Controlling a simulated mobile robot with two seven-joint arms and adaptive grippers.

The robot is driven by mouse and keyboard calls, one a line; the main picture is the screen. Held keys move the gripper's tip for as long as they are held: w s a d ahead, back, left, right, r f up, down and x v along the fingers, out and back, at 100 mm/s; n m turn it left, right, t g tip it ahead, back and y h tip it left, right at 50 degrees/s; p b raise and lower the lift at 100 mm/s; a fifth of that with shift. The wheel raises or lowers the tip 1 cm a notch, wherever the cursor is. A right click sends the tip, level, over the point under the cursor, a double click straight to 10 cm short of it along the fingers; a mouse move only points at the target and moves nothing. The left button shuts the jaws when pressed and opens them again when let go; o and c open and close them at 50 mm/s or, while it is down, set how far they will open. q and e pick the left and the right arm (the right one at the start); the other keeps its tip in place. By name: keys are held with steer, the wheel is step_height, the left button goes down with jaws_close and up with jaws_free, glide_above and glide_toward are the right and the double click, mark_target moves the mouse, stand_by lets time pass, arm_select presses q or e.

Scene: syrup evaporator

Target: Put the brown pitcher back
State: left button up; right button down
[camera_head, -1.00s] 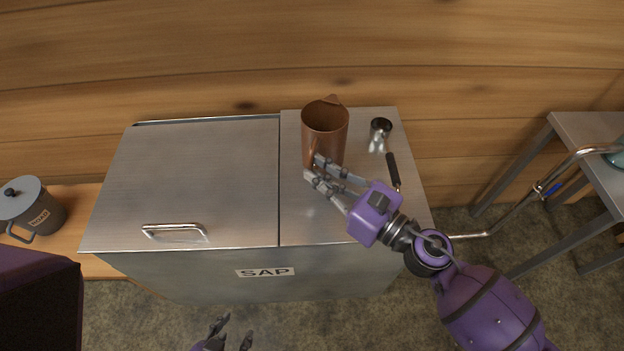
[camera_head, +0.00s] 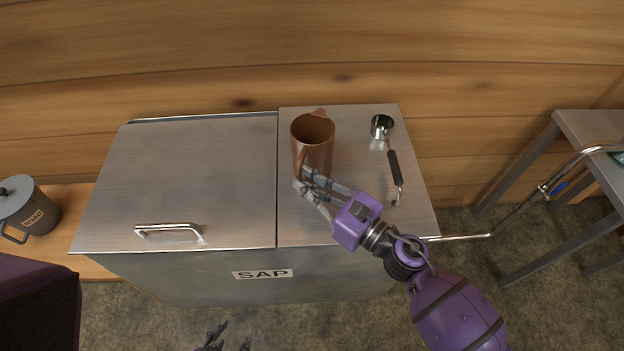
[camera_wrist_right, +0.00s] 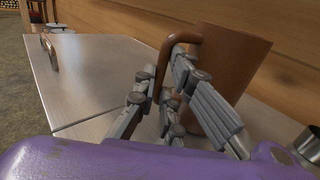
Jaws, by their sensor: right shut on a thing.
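The brown pitcher (camera_head: 317,146) is upright on or just over the right part of the steel SAP box top; I cannot tell whether it touches. Its handle faces my right gripper (camera_head: 305,185), which is shut on the handle. In the right wrist view the fingers (camera_wrist_right: 160,100) close around the curved handle (camera_wrist_right: 170,50), with the pitcher body (camera_wrist_right: 235,70) behind them. My left gripper (camera_head: 228,342) is low at the bottom edge, mostly cut off; its fingers look apart.
The SAP box (camera_head: 350,220) has a lid with a handle (camera_head: 168,230) on its left. A small metal cup (camera_head: 381,127) and a black-handled tool (camera_head: 395,172) lie right of the pitcher. A grey ROAD-labelled pot (camera_head: 28,210) stands far left. A metal table (camera_head: 590,130) is at right.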

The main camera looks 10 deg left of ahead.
steer(key=c, duration=1.8)
jaws_free()
steer(key=shift+f, duration=0.1)
steer(key=shift+c, duration=0.2)
steer(key=shift+r, duration=0.25)
steer(key=b+v, duration=0.2)
steer(key=v, duration=0.9)
steer(key=shift+s+d+f, duration=0.1)
steer(key=shift+s+d, duration=0.05)
steer(key=shift+d, duration=0.1)
steer(key=shift+s+d, duration=0.15)
steer(key=shift+d, duration=0.05)
